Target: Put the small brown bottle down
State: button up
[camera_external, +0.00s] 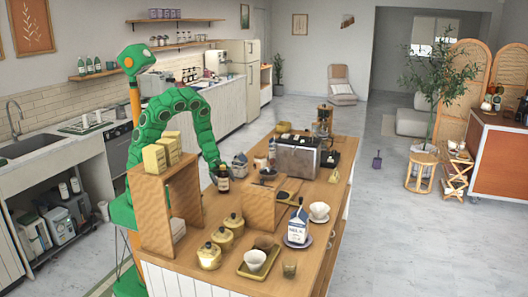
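The small brown bottle (223,184) is dark with a pale label and stands upright over the left part of the wooden counter (208,205). My green arm arches over from the left, and my gripper (220,166) is at the bottle's top, seemingly shut on its neck. The fingers are very small in this view. I cannot tell whether the bottle's base touches the counter or hangs just above it.
A wooden shelf unit (152,215) with yellow boxes (155,158) stands left of the bottle. Yellow-lidded jars (222,238) stand in front. A wooden divider (261,210), a milk carton (298,224) and an espresso machine (297,157) are to the right. Some bare counter surrounds the bottle.

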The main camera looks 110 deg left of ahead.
jog(key=shift+r, duration=0.15)
jog(key=v, duration=1.2)
dwell(0.4)
